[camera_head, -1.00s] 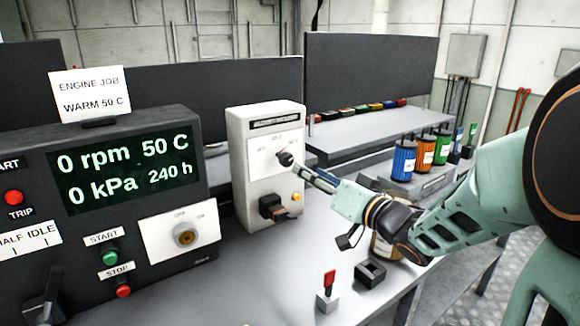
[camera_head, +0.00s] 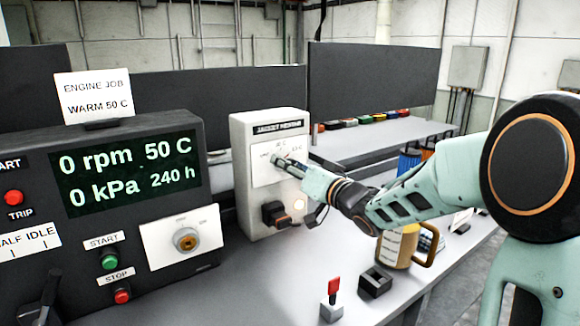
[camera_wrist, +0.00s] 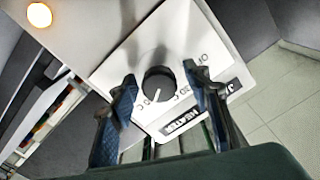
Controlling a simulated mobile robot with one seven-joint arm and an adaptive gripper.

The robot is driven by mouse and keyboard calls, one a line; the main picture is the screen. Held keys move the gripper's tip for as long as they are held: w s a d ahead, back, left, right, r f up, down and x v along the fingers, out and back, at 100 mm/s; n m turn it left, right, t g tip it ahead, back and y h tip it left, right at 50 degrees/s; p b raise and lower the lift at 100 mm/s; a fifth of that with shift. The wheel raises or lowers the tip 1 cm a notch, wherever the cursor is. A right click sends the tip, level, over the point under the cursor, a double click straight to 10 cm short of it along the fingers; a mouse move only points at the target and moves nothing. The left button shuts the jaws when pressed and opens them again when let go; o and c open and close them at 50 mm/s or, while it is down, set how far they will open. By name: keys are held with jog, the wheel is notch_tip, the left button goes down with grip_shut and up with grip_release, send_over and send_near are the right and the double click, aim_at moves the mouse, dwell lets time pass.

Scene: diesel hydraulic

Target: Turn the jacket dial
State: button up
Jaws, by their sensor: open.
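The jacket heater box (camera_head: 268,215) is a pale upright unit with a white dial plate (camera_head: 262,172) on its front. The black round jacket dial (camera_wrist: 159,84) shows clearly in the wrist view. Its white pointer line faces down in that picture, near a "C" label partly hidden by the left finger. My gripper (camera_head: 281,161) is at the dial plate and hides the dial in the head view. In the wrist view my gripper (camera_wrist: 160,74) is open, with one blue-black finger on each side of the dial. Small gaps seem to show; contact is unclear.
A lit lamp (camera_head: 299,201) and a black switch (camera_head: 274,214) are below the dial plate. The engine panel (camera_head: 110,220) stands left, its screen reading 50 C. A tan mug (camera_head: 398,246), a black block (camera_head: 375,281) and a red-handled switch (camera_head: 332,297) stand below my arm.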

jog(key=shift+c, duration=0.4)
jog(key=c, duration=1.1)
